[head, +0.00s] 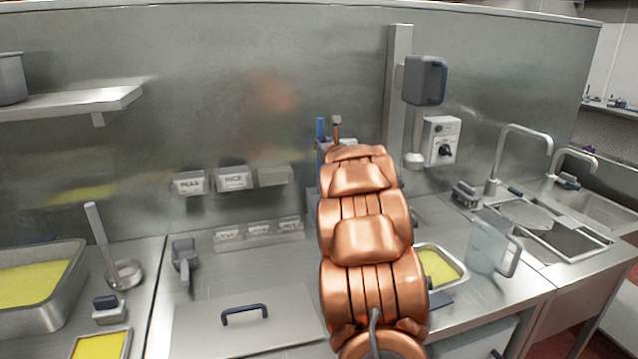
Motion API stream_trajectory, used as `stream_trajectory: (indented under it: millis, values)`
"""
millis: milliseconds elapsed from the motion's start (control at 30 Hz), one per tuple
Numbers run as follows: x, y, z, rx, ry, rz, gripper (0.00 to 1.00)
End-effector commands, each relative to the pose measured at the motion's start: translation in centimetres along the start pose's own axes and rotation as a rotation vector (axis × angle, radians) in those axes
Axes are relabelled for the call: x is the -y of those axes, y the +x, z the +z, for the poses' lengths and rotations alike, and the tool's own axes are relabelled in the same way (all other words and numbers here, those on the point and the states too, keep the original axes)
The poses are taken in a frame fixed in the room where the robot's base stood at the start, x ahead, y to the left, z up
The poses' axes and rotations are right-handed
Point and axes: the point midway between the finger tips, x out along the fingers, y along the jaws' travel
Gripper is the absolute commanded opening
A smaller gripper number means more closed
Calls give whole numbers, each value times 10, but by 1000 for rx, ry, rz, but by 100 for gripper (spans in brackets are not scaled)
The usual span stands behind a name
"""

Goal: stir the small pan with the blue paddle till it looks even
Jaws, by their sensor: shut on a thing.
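My copper-coloured arm rises through the middle of the view and hides my gripper, so its jaws do not show. A narrow blue piece (320,129) stands up just left of the arm's far end; I cannot tell whether it is part of the blue paddle. A small steel pan (463,271) with yellow contents sits right of the arm, its left part hidden by the arm. Another small pan (130,344) with yellow contents is cut off at the lower left edge. Their visible yellow surfaces look even in colour.
A large pan (66,281) of yellow contents is at far left, near a ladle (101,240). A lidded well (200,325) is left of the arm. A clear jug (487,247) and sinks with taps (497,165) are right. A shelf (70,103) juts out upper left.

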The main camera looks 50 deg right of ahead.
Motion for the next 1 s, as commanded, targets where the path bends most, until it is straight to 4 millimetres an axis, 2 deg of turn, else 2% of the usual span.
stream_trajectory:
  millis: [1000]
  values:
    - [-1, 0, 79, 2, -2, 2, 0]
